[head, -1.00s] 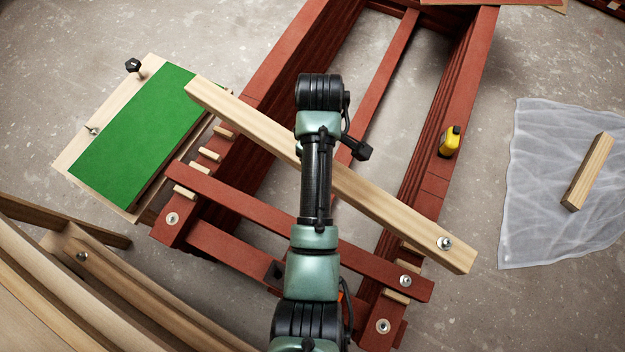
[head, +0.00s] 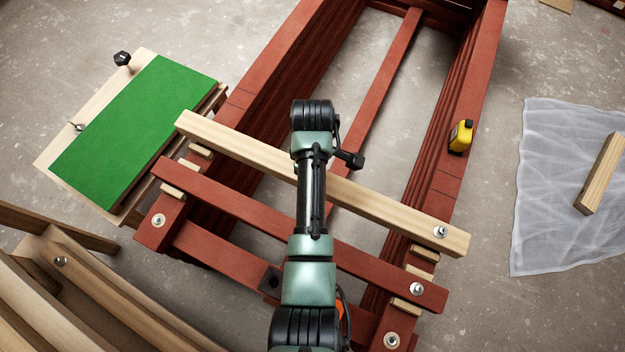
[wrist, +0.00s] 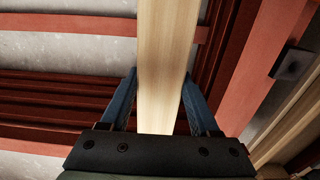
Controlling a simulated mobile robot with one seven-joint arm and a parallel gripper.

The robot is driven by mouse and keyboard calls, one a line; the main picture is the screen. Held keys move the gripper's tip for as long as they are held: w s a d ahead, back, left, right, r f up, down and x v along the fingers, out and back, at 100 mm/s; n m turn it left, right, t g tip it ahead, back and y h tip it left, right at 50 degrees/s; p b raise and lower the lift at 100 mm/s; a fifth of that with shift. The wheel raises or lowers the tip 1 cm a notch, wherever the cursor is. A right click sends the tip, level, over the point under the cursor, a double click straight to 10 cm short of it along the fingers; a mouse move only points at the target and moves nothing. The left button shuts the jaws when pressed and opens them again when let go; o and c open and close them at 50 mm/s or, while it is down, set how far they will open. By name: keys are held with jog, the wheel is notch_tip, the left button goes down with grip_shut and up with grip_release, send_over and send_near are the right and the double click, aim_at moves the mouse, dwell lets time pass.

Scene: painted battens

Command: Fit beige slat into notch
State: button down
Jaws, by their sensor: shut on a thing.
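The beige slat (head: 385,205) spans both rails of the red frame, nearly parallel to the fixed red crosspiece (head: 250,212). A bolt stands near its right end. My gripper (wrist: 160,100) is shut on the slat, with blue fingers on both sides; my arm hides this grip in the head view. Small pale blocks stand on the left rail (head: 200,151) and right rail (head: 425,253), on the crosspiece's side of the slat. The slat covers the rail surface beneath it, so the notch there is hidden. I cannot tell whether the slat touches the rails.
A green board (head: 130,130) lies left of the frame, close to the slat's left end. A yellow tape measure (head: 460,136) sits on the right rail. A wood offcut (head: 601,175) lies on plastic sheeting (head: 545,180) at right. Curved timber (head: 80,290) fills the lower left.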

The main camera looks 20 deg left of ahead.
notch_tip(320, 180, down, 3)
jog(key=shift+r+b, duration=0.15)
jog(key=shift+b, duration=0.3)
jog(key=shift+c, duration=0.6)
grip_release()
notch_tip(320, 180, up, 12)
jog(key=p, duration=0.4)
jog(key=shift+p, duration=0.4)
